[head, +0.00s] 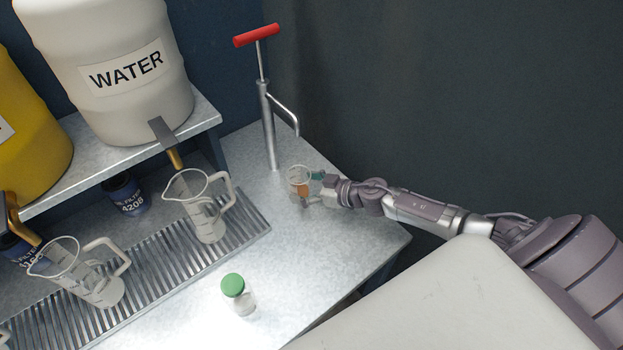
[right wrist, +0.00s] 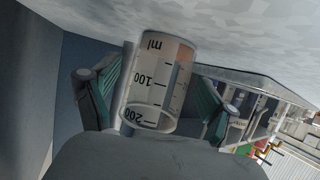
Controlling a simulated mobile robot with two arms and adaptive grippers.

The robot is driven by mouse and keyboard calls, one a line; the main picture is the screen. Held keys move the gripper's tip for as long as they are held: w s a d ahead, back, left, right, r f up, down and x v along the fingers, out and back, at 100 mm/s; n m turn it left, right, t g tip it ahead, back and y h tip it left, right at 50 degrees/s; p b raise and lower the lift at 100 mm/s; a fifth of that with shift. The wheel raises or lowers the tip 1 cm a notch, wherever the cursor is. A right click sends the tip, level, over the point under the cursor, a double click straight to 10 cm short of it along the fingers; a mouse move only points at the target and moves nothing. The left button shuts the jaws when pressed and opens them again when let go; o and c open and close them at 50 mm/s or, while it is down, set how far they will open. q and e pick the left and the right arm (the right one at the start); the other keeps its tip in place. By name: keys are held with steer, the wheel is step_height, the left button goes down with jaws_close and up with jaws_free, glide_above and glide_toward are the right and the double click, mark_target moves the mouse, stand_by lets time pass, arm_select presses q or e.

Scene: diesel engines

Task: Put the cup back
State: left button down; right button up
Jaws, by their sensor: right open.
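A small clear measuring cup (head: 298,179) stands on the metal bench by the foot of the hand pump. In the right wrist view the cup (right wrist: 158,85) shows its ml marks and lies between my fingers. My right gripper (head: 315,188) is at the cup, coming from the right. In the right wrist view its green-padded fingers (right wrist: 155,105) are spread, one on each side of the cup, with a gap visible at least on the right. My left gripper is not in view.
The hand pump (head: 268,125) with a red handle stands just behind the cup. Clear jugs (head: 205,215) stand on the drain grate (head: 180,270). A green-capped jar (head: 238,295) stands at the bench front. A water barrel (head: 115,100) sits on the shelf. The bench right of the jar is clear.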

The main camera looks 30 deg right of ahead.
steer(key=b+v, duration=0.1)
steer(key=v, duration=0.9)
steer(key=shift+s+d, duration=0.1)
steer(key=shift+d, duration=0.05)
steer(key=shift+b+v, duration=0.3)
steer(key=shift+v, duration=0.65)
steer(key=shift+r, duration=0.1)
